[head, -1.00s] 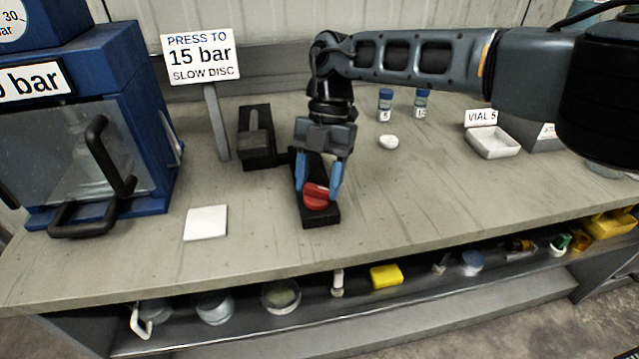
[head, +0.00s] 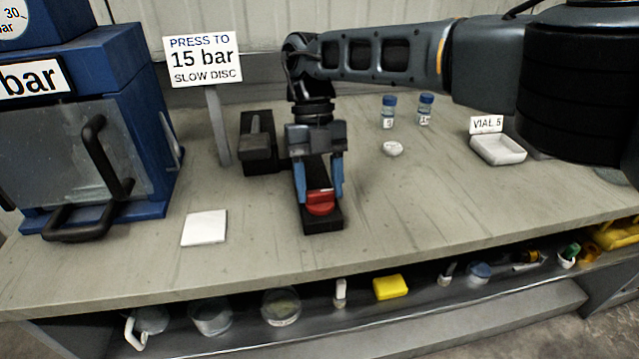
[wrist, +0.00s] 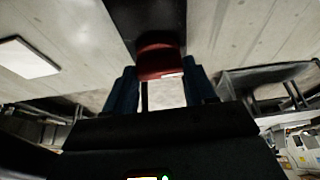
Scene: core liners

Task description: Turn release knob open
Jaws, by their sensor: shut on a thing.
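The red release knob (head: 321,202) sits on the front end of a long black block (head: 322,224) on the bench. My gripper (head: 320,195) reaches down over it from behind, its blue fingers on either side of the knob's grip. It is shut on the knob. In the wrist view the red knob (wrist: 161,60) shows between the two blue fingers, with the black block (wrist: 148,15) beyond it. The knob's grip bar now lies roughly straight across the block. The back of the block is hidden by my gripper.
A black lever block (head: 257,150) stands behind left, near the sign (head: 202,60) reading "PRESS TO 15 bar SLOW DISC". A blue press cabinet (head: 150,140) is at left, a white square (head: 204,228) in front. Vials (head: 389,111) and a white tray (head: 499,150) are at right.

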